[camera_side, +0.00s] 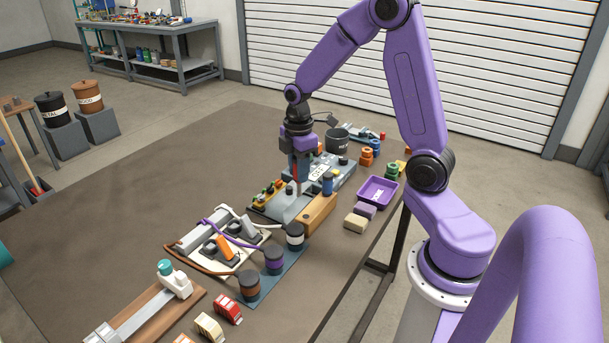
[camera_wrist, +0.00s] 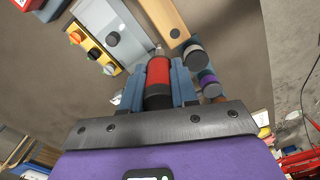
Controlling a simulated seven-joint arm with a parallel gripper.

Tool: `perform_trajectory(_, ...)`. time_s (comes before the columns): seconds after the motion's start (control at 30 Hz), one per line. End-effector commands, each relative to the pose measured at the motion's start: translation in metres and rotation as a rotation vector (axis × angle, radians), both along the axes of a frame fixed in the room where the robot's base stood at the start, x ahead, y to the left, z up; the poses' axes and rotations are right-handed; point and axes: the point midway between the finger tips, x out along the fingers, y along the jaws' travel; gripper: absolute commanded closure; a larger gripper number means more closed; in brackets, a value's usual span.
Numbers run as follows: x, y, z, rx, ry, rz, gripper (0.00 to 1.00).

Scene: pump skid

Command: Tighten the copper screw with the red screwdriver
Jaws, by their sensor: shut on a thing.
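My gripper (camera_side: 298,168) points down over the grey pump skid base (camera_side: 287,213) in the side view. Its blue fingers (camera_wrist: 158,85) are shut on the red screwdriver (camera_wrist: 158,70), whose red and black handle shows between them in the wrist view. In the side view, the red of the screwdriver (camera_side: 297,172) shows below the jaws and it hangs roughly upright. Its tip is close above or at the base; I cannot tell whether it touches. The copper screw cannot be made out in either view.
A yellow panel with knobs (camera_wrist: 92,46) lies left of the handle in the wrist view. A wooden block (camera_side: 318,213) stands close right of my gripper. Spools (camera_side: 273,262) stand in front; a purple tray (camera_side: 377,192) lies right.

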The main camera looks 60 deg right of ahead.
Motion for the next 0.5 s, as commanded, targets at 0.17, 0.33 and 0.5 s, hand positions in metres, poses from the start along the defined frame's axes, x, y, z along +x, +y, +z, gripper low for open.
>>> perform_trajectory(0.17, 0.021, -0.008, 0.000, 0.000, 0.000, -0.317, 1.00)
perform_trajectory(0.33, 0.039, -0.017, 0.001, 0.000, 0.000, -0.623, 1.00)
perform_trajectory(0.5, 0.056, -0.026, 0.000, 0.000, 0.000, -0.929, 1.00)
